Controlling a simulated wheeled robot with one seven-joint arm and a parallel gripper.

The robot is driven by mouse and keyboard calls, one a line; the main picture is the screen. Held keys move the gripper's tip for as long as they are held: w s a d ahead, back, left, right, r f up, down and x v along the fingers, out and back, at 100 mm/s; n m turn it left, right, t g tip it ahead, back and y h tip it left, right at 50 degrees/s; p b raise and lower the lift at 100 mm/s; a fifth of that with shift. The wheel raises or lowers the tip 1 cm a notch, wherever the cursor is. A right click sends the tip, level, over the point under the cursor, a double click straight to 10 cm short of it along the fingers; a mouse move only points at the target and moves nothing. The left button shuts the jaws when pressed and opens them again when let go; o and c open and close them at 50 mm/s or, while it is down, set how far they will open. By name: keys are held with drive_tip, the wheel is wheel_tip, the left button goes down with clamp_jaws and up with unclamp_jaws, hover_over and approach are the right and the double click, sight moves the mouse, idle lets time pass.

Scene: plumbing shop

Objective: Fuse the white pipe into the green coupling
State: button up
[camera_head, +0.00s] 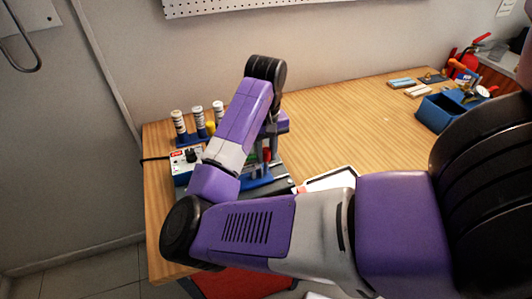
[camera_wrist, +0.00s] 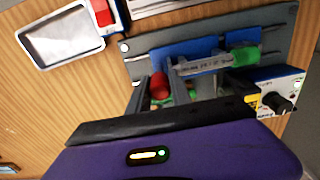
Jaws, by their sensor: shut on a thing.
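In the wrist view, a pale pipe with printed lettering (camera_wrist: 203,66) lies across a fixture with blue blocks (camera_wrist: 186,49) on a dark grey base. Its right end meets the green coupling (camera_wrist: 244,56); how deep it sits I cannot tell. My gripper (camera_wrist: 174,84) is over the fixture, its fingers around a red round-ended part (camera_wrist: 160,86) that looks like a knob. Its fingers partly hide what lies below. In the head view, my arm hides most of the fixture; its blue part (camera_head: 257,183) and a red part (camera_head: 267,154) show.
A control box (camera_head: 186,156) with a black knob stands left of the fixture. Several white upright cylinders (camera_head: 199,123) stand behind it. A white-rimmed tray (camera_wrist: 68,34) lies beside the fixture. A blue bin (camera_head: 440,113) is at the far right. The table's middle is clear.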

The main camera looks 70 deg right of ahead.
drive_tip(key=shift+s+d, duration=0.1)
drive_tip(key=shift+s, duration=0.05)
drive_tip(key=shift+s+d+p, duration=1.25)
drive_tip(key=shift+s+d, duration=0.1)
drive_tip(key=shift+s, duration=0.25)
drive_tip(key=o, duration=1.1)
drive_tip(key=shift+w, duration=0.1)
drive_tip(key=shift+c, duration=0.2)
wheel_tip(320, 180, up, 8)
drive_tip(key=p, duration=0.3)
